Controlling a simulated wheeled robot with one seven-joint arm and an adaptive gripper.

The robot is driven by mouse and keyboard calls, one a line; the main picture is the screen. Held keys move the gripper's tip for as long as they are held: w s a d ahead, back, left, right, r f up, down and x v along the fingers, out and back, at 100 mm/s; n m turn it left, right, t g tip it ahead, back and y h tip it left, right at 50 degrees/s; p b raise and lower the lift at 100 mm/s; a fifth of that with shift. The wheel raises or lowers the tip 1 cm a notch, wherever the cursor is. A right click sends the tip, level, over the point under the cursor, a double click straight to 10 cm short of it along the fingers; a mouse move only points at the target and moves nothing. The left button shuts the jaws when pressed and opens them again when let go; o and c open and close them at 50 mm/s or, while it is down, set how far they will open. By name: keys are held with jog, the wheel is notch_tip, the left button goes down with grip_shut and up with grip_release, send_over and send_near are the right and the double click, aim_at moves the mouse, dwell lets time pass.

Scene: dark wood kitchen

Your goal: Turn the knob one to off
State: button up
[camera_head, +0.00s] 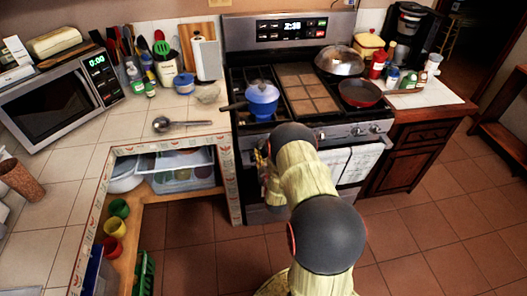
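The stove (290,24) stands at the back centre, with its control panel along the front edge. A front knob (358,131) and another knob (376,128) show at the panel's right part. A further one is partly visible just right of my arm. The panel's left part is mostly hidden by my arm, so I cannot see the knobs there or tell which is knob one. My gripper (262,158) is in front of the stove's left front, just below the blue pot. It is small and partly hidden by my arm, so its opening and any contact are unclear.
A blue pot (262,98) sits on the left burner, its handle reaching left over the counter. A red pan (360,93) and a domed lid (340,60) are on the right. White towels (360,163) hang on the oven front. The counter corner (232,180) is close left of my gripper.

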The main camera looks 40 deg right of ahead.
jog(key=c, duration=0.9)
jog(key=shift+m, duration=0.3)
jog(key=shift+c, duration=0.2)
jog(key=m+b, duration=0.3)
jog(key=m, duration=0.2)
jog(key=shift+w+a+m, duration=0.1)
jog(key=shift+a+m, duration=0.05)
jog(key=shift+m, duration=0.15)
jog(key=m+b, duration=0.2)
jog(key=m, duration=0.4)
jog(key=shift+r, duration=0.1)
jog(key=m+b, duration=0.1)
jog(key=m, duration=0.3)
jog(key=shift+r+m+b, duration=0.1)
jog(key=shift+m+b, duration=0.3)
jog(key=m+b, duration=0.1)
jog(key=m, duration=0.1)
jog(key=shift+m, duration=0.4)
jog(key=m+b, duration=0.1)
jog(key=m, duration=0.2)
jog(key=shift+r, duration=0.15)
jog(key=shift+r+m+b, duration=0.1)
jog(key=shift+m+b, duration=0.3)
jog(key=shift+m, duration=1.5)
